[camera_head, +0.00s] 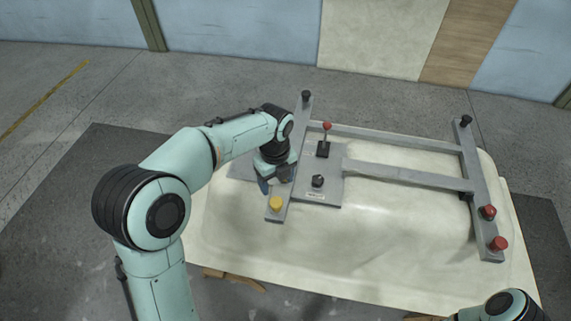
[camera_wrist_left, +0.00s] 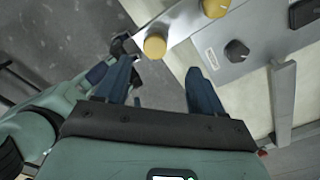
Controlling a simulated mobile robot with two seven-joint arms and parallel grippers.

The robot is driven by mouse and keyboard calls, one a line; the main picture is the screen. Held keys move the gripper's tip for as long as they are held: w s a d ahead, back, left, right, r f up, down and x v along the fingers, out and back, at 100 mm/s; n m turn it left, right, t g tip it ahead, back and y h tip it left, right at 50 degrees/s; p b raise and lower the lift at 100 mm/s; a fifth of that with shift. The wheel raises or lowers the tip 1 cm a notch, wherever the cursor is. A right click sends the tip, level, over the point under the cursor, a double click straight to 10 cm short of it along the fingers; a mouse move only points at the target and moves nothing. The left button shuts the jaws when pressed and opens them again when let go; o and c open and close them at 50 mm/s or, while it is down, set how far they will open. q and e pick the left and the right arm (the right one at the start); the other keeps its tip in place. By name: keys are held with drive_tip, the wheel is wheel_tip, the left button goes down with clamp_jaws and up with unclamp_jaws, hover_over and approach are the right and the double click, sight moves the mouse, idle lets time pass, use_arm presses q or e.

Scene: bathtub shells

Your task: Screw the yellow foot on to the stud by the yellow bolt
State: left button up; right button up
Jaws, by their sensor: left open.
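In the left wrist view two yellow round pieces show: one (camera_wrist_left: 155,46) just beyond the gap between my fingertips, the other (camera_wrist_left: 215,8) at the top edge. Which is the foot and which the bolt I cannot tell. In the head view only one yellow piece (camera_head: 276,203) shows, near the front end of the left grey rail (camera_head: 297,150). My left gripper (camera_head: 264,186) is open beside that rail, fingers pointing down; its fingers also show in the left wrist view (camera_wrist_left: 160,68). The stud is not visible. My right gripper is out of view.
The grey frame lies on a pale tub shell (camera_head: 390,255). A plate (camera_head: 318,192) carries a black knob (camera_head: 317,180) and a red-tipped lever (camera_head: 326,127). Red pieces (camera_head: 499,243) sit on the right rail (camera_head: 481,185), black ones (camera_head: 306,95) at the far ends.

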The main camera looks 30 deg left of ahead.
sight(276, 202)
use_arm(q)
drive_tip(key=shift+s+f, duration=0.1)
drive_tip(key=shift+s, duration=0.25)
drive_tip(key=shift+s+f+b, duration=0.2)
drive_tip(key=shift+f+b, duration=0.05)
drive_tip(key=shift+b, duration=0.05)
wheel_tip(276, 202, down, 6)
drive_tip(key=b, duration=0.4)
drive_tip(key=shift+f, duration=0.1)
drive_tip(key=shift+w+f+b, duration=0.1)
drive_tip(key=shift+f+b, duration=0.2)
drive_tip(key=shift+f, duration=0.25)
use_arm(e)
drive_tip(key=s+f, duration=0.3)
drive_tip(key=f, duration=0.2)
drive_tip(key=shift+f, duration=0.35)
use_arm(q)
drive_tip(key=shift+p, duration=0.35)
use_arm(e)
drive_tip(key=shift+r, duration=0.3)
